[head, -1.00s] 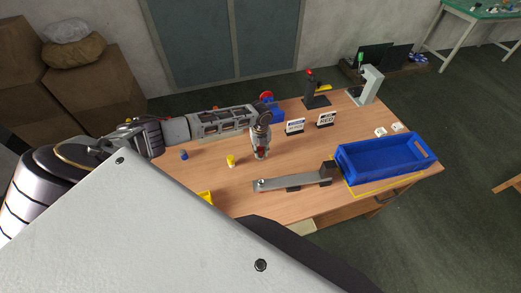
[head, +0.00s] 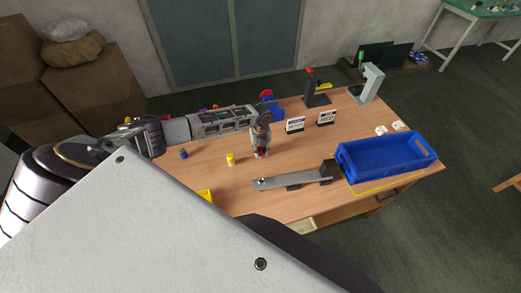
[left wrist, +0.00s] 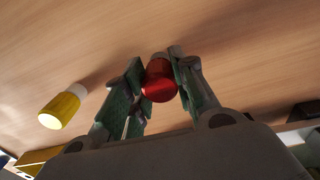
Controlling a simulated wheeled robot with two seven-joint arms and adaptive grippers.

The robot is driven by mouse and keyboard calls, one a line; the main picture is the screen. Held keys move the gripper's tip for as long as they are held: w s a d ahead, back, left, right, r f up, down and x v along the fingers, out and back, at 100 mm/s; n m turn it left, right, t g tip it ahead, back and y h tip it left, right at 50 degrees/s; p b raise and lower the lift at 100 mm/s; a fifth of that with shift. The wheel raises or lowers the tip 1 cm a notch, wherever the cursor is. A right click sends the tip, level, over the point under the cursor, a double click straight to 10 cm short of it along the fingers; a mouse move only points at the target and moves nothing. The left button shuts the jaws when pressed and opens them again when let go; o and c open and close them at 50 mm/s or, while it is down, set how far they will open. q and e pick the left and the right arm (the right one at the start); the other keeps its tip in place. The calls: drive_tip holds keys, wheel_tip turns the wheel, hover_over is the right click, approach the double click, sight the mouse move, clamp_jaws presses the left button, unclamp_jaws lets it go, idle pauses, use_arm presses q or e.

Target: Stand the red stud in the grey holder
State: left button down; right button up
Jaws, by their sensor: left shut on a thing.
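The red stud (left wrist: 159,82) is held between the fingertips of my left gripper (left wrist: 160,78) in the left wrist view. In the head view my left gripper (head: 261,152) points down above the table, and only a little red shows between its fingers. A long grey bar (head: 290,181) with a small round spot at its left end lies in front and to the right of the gripper; it may be the grey holder, but I cannot tell for sure. The gripper is apart from it. My right gripper is not in view.
A yellow stud (head: 230,159) and a blue stud (head: 183,154) stand left of the gripper. A blue bin (head: 388,172) is at the right. Two small signs (head: 295,125) and a dark device (head: 315,97) stand behind. The wood between gripper and bar is clear.

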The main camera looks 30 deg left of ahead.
use_arm(q)
drive_tip(key=shift+f, duration=0.1)
drive_tip(key=c, duration=1.1)
unclamp_jaws()
drive_tip(key=shift+r+p, duration=1.3)
drive_tip(key=shift+r, duration=1.7)
